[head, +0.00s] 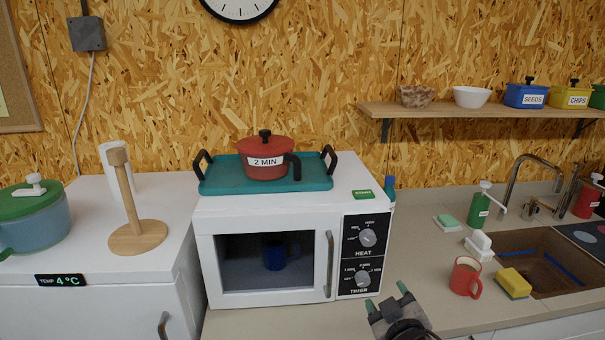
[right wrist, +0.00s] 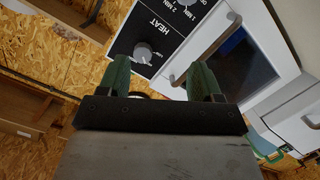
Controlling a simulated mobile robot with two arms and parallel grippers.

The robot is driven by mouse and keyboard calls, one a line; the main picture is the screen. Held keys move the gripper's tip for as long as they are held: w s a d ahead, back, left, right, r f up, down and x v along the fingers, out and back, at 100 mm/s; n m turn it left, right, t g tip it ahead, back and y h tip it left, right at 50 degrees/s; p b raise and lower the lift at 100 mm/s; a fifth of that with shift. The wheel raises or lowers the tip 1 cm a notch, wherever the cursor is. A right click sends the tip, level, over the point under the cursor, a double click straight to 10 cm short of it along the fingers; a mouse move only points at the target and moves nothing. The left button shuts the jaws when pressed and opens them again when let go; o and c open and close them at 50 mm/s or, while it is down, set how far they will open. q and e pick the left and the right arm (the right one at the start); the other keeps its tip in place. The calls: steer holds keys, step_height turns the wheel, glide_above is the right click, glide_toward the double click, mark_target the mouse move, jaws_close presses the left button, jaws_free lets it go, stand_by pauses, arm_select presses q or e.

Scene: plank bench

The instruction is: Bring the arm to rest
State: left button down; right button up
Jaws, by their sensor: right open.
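My right gripper (head: 387,298) is at the bottom of the head view, in front of the lower right corner of the white microwave (head: 265,210). Its two green-tipped fingers are apart, with nothing between them. In the right wrist view the open fingers (right wrist: 160,80) point toward the microwave's control panel (right wrist: 150,40), apart from it. The microwave door with its grey handle (head: 329,265) looks shut, and a blue mug (head: 275,254) shows behind its window. My left gripper is not in view.
A red pot (head: 265,158) sits on a teal tray (head: 215,183) atop the microwave. A red mug (head: 465,277) and a yellow sponge (head: 513,283) stand right of my gripper, near the sink (head: 540,240). A wooden stand (head: 137,238) is at left.

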steer(key=s+f+m+g, duration=0.1)
steer(key=s+f+g, duration=0.35)
steer(key=s, duration=0.55)
steer(key=s+f+m+g, duration=0.2)
steer(key=s+f+g, duration=0.25)
steer(key=s, duration=0.55)
steer(key=s+f+m+g, duration=0.1)
steer(key=s+f+g, duration=0.35)
steer(key=s, duration=0.65)
steer(key=s+f+b+x, duration=0.1)
steer(key=s+x, duration=0.2)
steer(key=x, duration=1.1)
steer(key=s+x, duration=0.3)
steer(key=x, duration=1.1)
steer(key=s+d+f+g, duration=0.1)
steer(key=s+d+f, duration=0.1)
steer(key=s+f, duration=1.4)
steer(key=shift+s+d+b, duration=0.2)
steer(key=shift+s+b, duration=0.1)
steer(key=shift+b, duration=0.15)
steer(key=shift+g, duration=0.25)
